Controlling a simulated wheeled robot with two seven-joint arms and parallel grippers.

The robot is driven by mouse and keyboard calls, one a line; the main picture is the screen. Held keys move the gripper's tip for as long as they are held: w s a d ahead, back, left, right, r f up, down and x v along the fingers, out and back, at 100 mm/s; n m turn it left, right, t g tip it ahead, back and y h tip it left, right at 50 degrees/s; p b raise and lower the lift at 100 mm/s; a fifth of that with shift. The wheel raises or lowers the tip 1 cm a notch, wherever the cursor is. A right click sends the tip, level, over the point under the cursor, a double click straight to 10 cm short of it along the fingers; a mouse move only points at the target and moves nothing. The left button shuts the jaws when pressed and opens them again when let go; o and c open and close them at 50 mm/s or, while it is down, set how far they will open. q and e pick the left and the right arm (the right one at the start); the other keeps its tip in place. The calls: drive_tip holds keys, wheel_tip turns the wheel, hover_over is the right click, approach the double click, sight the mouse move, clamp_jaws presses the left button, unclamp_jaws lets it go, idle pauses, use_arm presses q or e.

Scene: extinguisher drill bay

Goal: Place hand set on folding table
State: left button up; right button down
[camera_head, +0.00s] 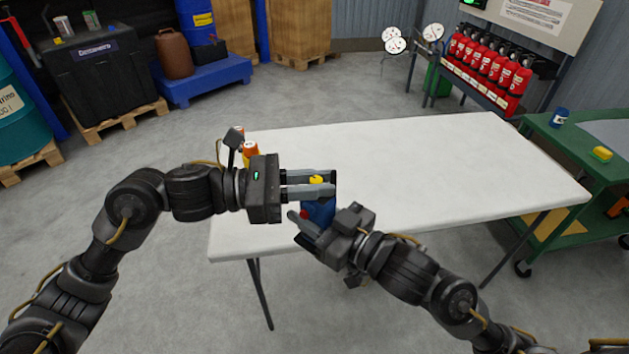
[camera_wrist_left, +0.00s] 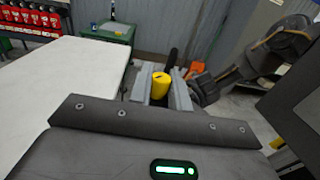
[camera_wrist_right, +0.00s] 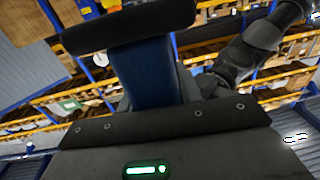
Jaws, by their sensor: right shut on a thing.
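A blue body with a yellow top, which I take for the hand set (camera_head: 319,210), is held near the front edge of the white folding table (camera_head: 420,160). My right gripper (camera_head: 312,222) is shut on its blue body, which also fills the jaws in the right wrist view (camera_wrist_right: 147,72). My left gripper (camera_head: 312,184) is above, its fingers apart on either side of the yellow top. That top shows between the fingers in the left wrist view (camera_wrist_left: 160,86); contact is unclear. The grippers hide much of the hand set.
Small orange and yellow containers (camera_head: 250,150) stand on the table's left end, partly behind my left gripper. The rest of the tabletop is clear. A green cart (camera_head: 570,150) stands at the right. Red extinguishers (camera_head: 490,65) hang on a rack at the back right.

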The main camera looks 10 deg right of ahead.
drive_tip(key=c, duration=0.9)
unclamp_jaws()
